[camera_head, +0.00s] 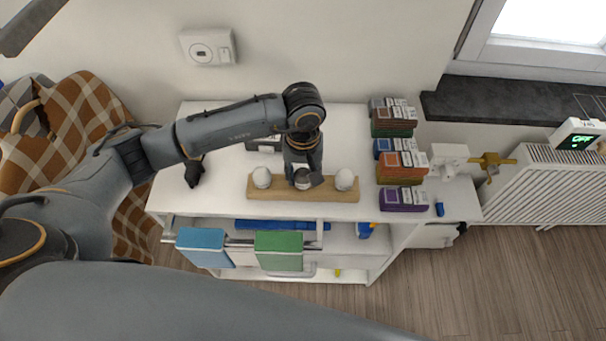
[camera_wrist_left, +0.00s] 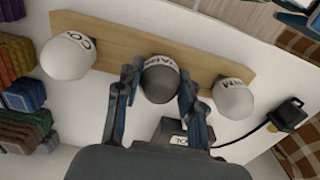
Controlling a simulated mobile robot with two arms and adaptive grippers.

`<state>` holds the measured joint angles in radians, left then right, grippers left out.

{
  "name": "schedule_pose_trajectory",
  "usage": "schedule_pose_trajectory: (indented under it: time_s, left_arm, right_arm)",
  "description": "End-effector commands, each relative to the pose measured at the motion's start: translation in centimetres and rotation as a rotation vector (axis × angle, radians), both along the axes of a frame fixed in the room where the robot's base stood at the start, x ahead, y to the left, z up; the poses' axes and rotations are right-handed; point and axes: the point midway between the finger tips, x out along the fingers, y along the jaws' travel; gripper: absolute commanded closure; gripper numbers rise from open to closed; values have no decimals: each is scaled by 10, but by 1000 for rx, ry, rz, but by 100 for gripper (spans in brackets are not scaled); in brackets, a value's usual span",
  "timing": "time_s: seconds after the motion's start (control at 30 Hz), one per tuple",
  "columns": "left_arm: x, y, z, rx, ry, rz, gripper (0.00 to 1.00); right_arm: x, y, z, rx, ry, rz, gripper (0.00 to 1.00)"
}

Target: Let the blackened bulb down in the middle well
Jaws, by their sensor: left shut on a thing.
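A wooden block (camera_head: 278,194) lies on the white cabinet top, and it also shows in the wrist view (camera_wrist_left: 118,42). A white bulb (camera_head: 262,178) stands at its left end and another white bulb (camera_head: 345,180) at its right end. The blackened bulb (camera_wrist_left: 160,80) is dark grey and lies between the two white ones, over the middle of the block. My left gripper (camera_head: 303,178) points down there, its fingers closed on both sides of that bulb. The bulb's base and the middle well are hidden, so I cannot tell if it is seated. My right gripper is not in view.
Stacks of coloured boxes (camera_head: 402,166) stand right of the block. A dark box (camera_head: 264,144) lies behind it, and a black object with a cord (camera_head: 194,172) is at the left. Cloths (camera_head: 278,250) hang on a rail in front.

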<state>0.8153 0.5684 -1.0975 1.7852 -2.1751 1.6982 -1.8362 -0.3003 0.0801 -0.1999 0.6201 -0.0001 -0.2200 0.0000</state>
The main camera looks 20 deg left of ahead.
Motion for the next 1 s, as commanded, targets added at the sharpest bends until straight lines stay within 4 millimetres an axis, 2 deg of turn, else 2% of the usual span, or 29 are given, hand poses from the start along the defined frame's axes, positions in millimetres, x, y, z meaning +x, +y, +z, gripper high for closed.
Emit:
schedule_pose_trajectory:
  time_s: [0.4,0.43,0.53,0.87,1.0]
  left_arm:
    - [0,0,0,0,0,0,99]
    - [0,0,0,0,0,0,55]
    - [0,0,0,0,0,0,35]
    - [0,0,1,0,-1,0,35]
    - [1,0,15,0,-2,0,35]
  right_arm:
    - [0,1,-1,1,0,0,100]
    - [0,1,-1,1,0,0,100]
    - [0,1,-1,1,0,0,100]
    - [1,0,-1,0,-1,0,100]
    - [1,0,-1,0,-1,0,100]
